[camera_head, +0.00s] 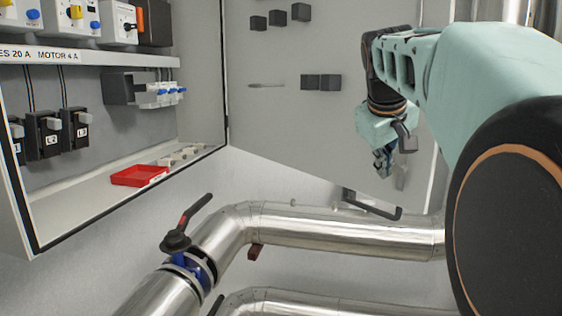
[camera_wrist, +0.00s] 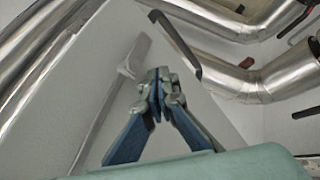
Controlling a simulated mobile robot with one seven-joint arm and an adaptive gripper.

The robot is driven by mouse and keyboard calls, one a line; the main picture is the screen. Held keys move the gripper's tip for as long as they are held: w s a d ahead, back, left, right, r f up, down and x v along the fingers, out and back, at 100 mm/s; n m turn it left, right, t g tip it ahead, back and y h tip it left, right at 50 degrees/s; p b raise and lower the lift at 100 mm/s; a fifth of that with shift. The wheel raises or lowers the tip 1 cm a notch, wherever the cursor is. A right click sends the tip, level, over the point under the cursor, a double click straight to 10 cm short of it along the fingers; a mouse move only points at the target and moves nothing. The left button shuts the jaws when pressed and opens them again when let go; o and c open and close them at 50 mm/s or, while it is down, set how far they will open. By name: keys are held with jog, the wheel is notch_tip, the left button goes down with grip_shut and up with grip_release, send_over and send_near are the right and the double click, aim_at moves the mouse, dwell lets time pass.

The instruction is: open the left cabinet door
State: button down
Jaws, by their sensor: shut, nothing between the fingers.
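The cabinet (camera_head: 205,140) is on the left in the head view, with its front open and its inside showing. A grey door panel (camera_head: 290,125) stands swung out from the cabinet's right edge, its inner face towards the head camera. My gripper (camera_head: 383,168) is in front of this panel, near its lower right part. In the wrist view my gripper (camera_wrist: 160,78) has its fingertips together, with nothing between them, over the pale panel (camera_wrist: 205,110). A long grey shape on the panel lies just beyond the fingertips; I cannot tell whether it is a handle or a shadow.
Silver pipes (camera_head: 330,228) run below the cabinet and door, with a black-handled valve (camera_head: 176,242) at lower left. A red tray (camera_head: 139,176) lies on the cabinet floor. Several dark blocks (camera_head: 320,82) sit on the door panel. My arm fills the right side.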

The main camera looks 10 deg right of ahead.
jog(key=w+d, duration=0.1)
jog(key=d+p, duration=0.1)
jog(key=d, duration=0.1)
jog(key=w+d+p, duration=0.1)
jog(key=d, duration=0.1)
jog(key=shift+w+r, duration=0.1)
jog(key=shift+w, duration=0.2)
jog(key=shift+w+d+p, duration=0.35)
jog(key=shift+d+p, duration=0.2)
jog(key=shift+d, duration=0.2)
jog(key=shift+w+d+p, duration=0.35)
jog(key=shift+d+p, duration=0.15)
jog(key=shift+d, duration=0.25)
